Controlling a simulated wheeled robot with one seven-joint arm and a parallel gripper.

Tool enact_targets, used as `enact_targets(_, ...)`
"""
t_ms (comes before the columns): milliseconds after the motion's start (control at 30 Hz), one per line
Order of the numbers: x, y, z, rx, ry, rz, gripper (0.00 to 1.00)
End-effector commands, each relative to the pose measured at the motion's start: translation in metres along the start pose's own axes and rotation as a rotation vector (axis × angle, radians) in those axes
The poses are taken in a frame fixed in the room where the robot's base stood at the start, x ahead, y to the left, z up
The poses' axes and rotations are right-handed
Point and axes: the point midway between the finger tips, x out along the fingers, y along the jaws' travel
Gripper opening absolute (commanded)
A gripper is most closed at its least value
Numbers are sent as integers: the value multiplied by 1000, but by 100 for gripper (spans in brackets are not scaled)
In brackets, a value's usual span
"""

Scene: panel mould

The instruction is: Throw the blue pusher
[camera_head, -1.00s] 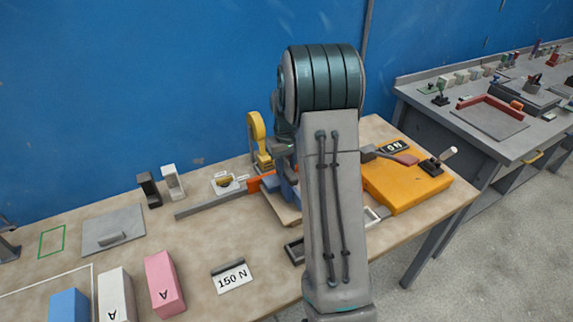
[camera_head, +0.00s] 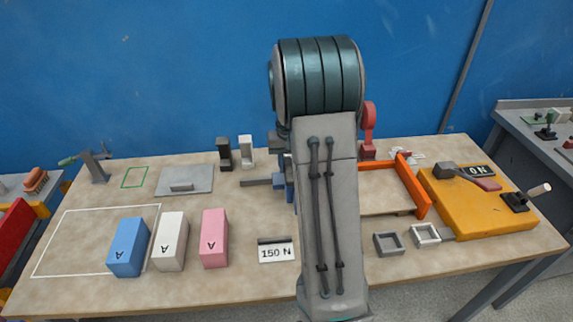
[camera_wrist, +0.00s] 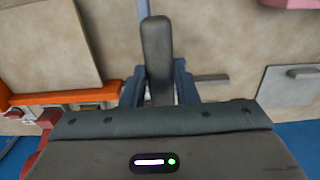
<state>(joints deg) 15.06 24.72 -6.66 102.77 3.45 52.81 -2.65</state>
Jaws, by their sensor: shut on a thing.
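The blue pusher (camera_head: 279,181) shows only in part in the head view, just left of my arm, with a grey bar (camera_head: 255,183) reaching left from it. My arm hides the rest. In the wrist view, a dark grey lever (camera_wrist: 157,55) stands between the two slate-blue fingers of my gripper (camera_wrist: 158,85), which are shut on it. I take it as the pusher's handle. The grey bar also shows to the right in the wrist view (camera_wrist: 210,77). My gripper is mostly hidden behind my arm in the head view.
An orange frame (camera_head: 422,200) and a red clamp handle (camera_head: 368,125) stand right of my arm. A yellow-orange box (camera_head: 470,215) is farther right. Blue (camera_head: 128,245), white (camera_head: 171,240) and pink (camera_head: 214,238) blocks stand at front left. A blue wall (camera_head: 150,70) rises behind the table.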

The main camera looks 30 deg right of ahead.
Motion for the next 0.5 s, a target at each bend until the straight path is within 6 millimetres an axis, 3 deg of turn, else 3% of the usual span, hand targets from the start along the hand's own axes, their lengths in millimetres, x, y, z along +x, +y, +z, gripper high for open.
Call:
enact_targets(433, -2, -4, -2, 6, 8, -3, 0)
enact_targets(467, -2, -5, -2, 6, 8, -3, 35)
enact_targets(500, -2, -5, -2, 5, 7, -3, 46)
